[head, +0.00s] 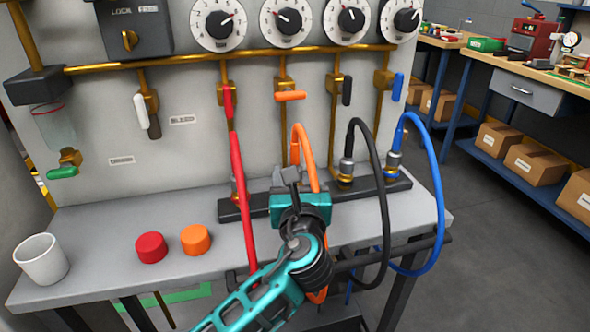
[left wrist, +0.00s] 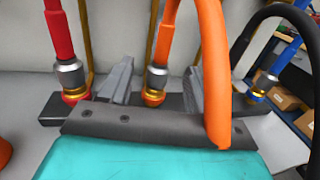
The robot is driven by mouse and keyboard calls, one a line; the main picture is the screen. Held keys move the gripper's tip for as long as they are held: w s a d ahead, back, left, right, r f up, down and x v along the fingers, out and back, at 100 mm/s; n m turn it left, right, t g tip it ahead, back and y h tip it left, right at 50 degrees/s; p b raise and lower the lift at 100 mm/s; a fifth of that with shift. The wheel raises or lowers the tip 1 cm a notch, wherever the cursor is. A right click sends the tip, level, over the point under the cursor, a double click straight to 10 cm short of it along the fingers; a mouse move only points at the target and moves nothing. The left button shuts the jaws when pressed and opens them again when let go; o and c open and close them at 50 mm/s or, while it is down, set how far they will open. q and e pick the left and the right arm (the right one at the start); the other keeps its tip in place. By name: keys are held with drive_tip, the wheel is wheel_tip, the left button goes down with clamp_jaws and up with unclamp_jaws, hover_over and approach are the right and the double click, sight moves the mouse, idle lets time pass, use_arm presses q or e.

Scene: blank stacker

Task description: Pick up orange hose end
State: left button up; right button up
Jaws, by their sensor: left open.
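The orange hose (head: 303,142) arches up at the middle of the bench; my left gripper hides its end in the head view. In the left wrist view the orange hose end (left wrist: 156,79), a silver and brass fitting, stands upright on the black rail (left wrist: 52,106). My left gripper (head: 290,176) is open at the rail. Its two grey fingers (left wrist: 155,86) show on either side of the orange hose end, with visible gaps. The orange hose (left wrist: 209,60) loops down in front of the right finger. My right gripper is in neither view.
The red hose end (left wrist: 70,78) stands left of the fingers. The black (head: 346,168) and blue (head: 393,160) hose ends stand to the right, their hoses looping off the bench. A white cup (head: 41,259), red cap (head: 151,247) and orange cap (head: 196,239) sit left.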

sight(295, 146)
use_arm(q)
drive_tip(key=w+b, duration=0.1)
drive_tip(key=w, duration=0.4)
drive_tip(key=shift+a+f+b, duration=0.1)
drive_tip(key=shift+f+b, duration=0.05)
drive_tip(key=shift+b, duration=0.15)
drive_tip(key=shift+w, duration=0.3)
drive_tip(key=shift+c, duration=0.2)
drive_tip(key=c, duration=1.1)
wheel_tip(295, 146, up, 4)
drive_tip(key=shift+r+p, duration=0.2)
drive_tip(key=shift+p, duration=0.85)
drive_tip(key=s+d+p, duration=0.1)
drive_tip(key=s+p, duration=0.1)
drive_tip(key=s, duration=1.6)
drive_tip(key=shift+f, duration=0.4)
